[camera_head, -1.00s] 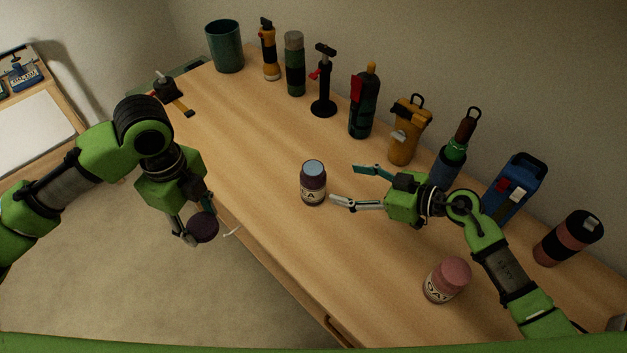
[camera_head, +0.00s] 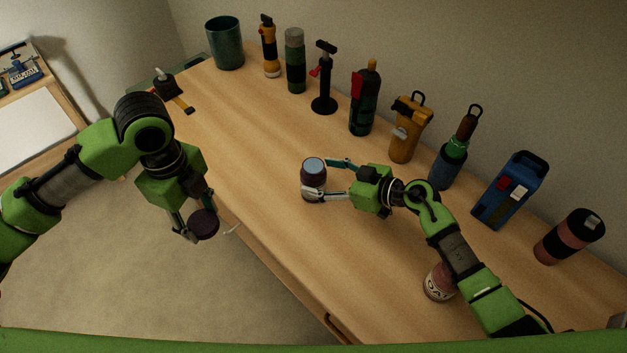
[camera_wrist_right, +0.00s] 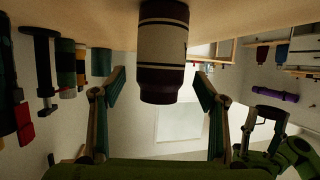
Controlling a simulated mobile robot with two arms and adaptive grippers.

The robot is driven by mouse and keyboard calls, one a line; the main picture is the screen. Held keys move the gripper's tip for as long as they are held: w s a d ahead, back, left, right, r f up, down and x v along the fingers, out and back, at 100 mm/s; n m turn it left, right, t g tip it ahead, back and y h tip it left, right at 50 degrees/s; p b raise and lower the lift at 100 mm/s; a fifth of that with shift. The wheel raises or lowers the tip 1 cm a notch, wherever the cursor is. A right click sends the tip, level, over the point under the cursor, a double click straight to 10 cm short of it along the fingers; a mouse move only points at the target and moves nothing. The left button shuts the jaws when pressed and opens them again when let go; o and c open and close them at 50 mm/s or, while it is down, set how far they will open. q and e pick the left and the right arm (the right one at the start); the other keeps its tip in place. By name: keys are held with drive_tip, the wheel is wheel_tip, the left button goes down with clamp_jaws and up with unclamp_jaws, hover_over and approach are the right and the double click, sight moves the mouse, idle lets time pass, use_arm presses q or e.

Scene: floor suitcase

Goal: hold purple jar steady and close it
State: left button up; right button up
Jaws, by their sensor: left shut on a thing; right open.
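The purple jar (camera_head: 313,174) stands upright on the table, with a pale blue top surface and a light label. It also shows upside down and close in the right wrist view (camera_wrist_right: 163,50). My right gripper (camera_head: 318,179) is open, with its fingers reaching to either side of the jar; in the right wrist view a gap shows between each finger and the jar. My left gripper (camera_head: 190,228) is shut on a dark purple lid (camera_head: 204,224), held off the table's front edge above the floor. The jar's lower part is partly hidden by a right finger.
A pink-lidded jar (camera_head: 437,283) stands partly behind my right arm. A teal cup (camera_head: 225,43), a black hand tool (camera_head: 324,80), an orange container (camera_head: 408,130) and a blue container (camera_head: 503,190) line the table's back. The table's left middle is clear.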

use_arm(q)
drive_tip(key=shift+f, duration=0.2)
use_arm(e)
drive_tip(key=x, duration=0.3)
drive_tip(key=shift+w+a+f, duration=0.15)
drive_tip(key=shift+a+f, duration=0.05)
drive_tip(key=shift+d, duration=0.1)
drive_tip(key=c, duration=1.5)
drive_tip(key=shift+o, duration=0.2)
drive_tip(key=shift+r, duration=0.2)
